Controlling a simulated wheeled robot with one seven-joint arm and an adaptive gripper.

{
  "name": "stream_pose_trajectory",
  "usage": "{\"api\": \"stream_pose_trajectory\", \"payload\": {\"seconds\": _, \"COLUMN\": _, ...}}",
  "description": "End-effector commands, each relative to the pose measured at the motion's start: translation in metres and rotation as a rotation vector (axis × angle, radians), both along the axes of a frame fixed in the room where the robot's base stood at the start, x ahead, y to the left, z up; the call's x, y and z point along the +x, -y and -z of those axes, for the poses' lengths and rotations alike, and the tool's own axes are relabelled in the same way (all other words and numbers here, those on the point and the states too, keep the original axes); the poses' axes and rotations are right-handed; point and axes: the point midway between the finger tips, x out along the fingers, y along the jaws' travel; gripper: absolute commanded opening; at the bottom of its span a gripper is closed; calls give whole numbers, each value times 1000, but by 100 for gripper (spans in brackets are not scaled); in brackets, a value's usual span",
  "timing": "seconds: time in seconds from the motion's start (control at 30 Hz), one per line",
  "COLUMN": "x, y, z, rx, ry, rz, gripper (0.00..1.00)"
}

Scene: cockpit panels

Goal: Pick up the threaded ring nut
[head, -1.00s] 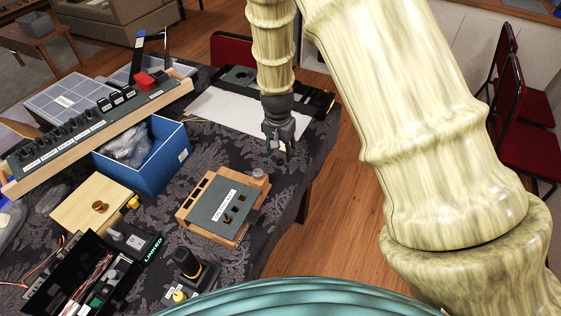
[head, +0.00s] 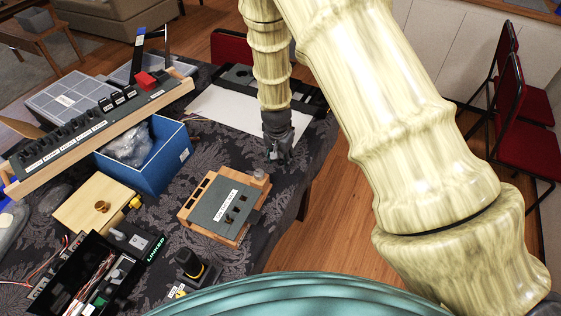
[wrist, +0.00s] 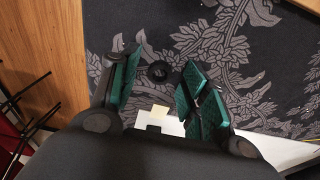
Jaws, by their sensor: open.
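The threaded ring nut (wrist: 158,72) looks like a small black ring on the dark floral tablecloth. In the wrist view it shows between and just beyond the fingertips of my gripper (wrist: 161,64). My gripper is open, with green-padded fingers on both sides of the ring and nothing held. In the head view my gripper (head: 277,154) points down over the far right part of the table, near its edge. I cannot make out the nut there, and its exact height gap to the fingers is unclear.
A wooden-framed grey panel box (head: 218,213) stands in front of my gripper, and a blue bin (head: 172,165) is to the left. A white sheet (head: 222,108) lies behind. The table's right edge is close, with red chairs (head: 525,150) beyond.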

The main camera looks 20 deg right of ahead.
Motion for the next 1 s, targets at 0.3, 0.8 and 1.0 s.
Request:
{"api": "stream_pose_trajectory", "payload": {"seconds": 0.3, "x": 0, "y": 0, "z": 0, "rx": 0, "ry": 0, "rz": 0, "gripper": 11}}
{"api": "stream_pose_trajectory", "payload": {"seconds": 0.8, "x": 0, "y": 0, "z": -9, "rx": -1, "ry": 2, "rz": 0, "gripper": 11}}
{"api": "stream_pose_trajectory", "payload": {"seconds": 1.0, "x": 1, "y": 0, "z": -28, "rx": -1, "ry": 4, "rz": 0, "gripper": 11}}
